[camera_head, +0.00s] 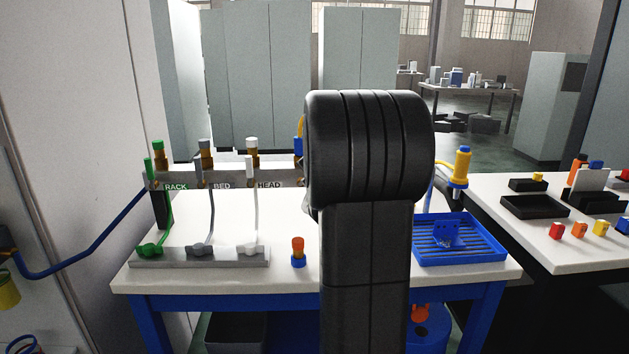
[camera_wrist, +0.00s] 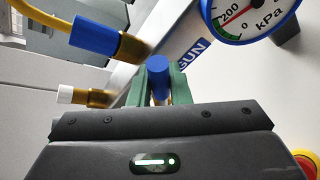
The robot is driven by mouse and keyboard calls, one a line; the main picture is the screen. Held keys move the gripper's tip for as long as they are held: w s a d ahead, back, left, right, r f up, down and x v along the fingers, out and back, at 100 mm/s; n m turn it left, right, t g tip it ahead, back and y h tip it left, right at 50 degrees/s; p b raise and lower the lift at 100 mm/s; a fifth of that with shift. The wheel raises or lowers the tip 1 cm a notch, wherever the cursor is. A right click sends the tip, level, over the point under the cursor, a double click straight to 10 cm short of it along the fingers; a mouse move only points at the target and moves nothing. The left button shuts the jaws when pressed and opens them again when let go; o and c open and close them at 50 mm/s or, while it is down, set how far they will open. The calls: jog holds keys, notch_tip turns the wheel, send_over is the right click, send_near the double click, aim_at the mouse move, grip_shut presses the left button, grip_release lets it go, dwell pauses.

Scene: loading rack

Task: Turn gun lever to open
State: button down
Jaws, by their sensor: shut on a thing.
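The gun lever (camera_wrist: 158,66) has a round blue end and stands beside the blue GUN label (camera_wrist: 191,58) on the metal rail in the wrist view. My gripper (camera_wrist: 158,88) has green fingers, one on each side of the blue lever, and is shut on it. The lever's lower part is hidden between the fingers and behind the gripper body. In the head view, my dark arm covers the gripper and the lever.
A pressure gauge (camera_wrist: 250,17) is close by at upper right. A blue-ended yellow hose fitting (camera_wrist: 95,38) and a white-tipped brass fitting (camera_wrist: 85,96) are at left. A red button (camera_wrist: 307,163) is at lower right. A blue tray (camera_head: 458,252) sits right of my arm.

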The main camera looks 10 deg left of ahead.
jog(key=n+h, duration=0.1)
jog(key=a+r+n+h, duration=0.1)
jog(key=shift+s+a+n+b, duration=0.2)
jog(key=shift+n+b, duration=0.2)
jog(key=shift+s+a+r+n+t+h+b, duration=0.15)
jog(key=shift+a+n+t+h, duration=0.15)
jog(key=shift+n+h, duration=0.3)
jog(key=shift+s+a+n+t+h+b, duration=0.1)
jog(key=shift+a+n+t+h+b, duration=0.15)
jog(key=shift+n+h, duration=0.3)
jog(key=shift+a, duration=0.1)
jog(key=c, duration=1.3)
grip_release()
jog(key=shift+c, duration=0.2)
jog(key=p+v, duration=0.2)
jog(key=v, duration=1.1)
jog(key=shift+s, duration=0.35)
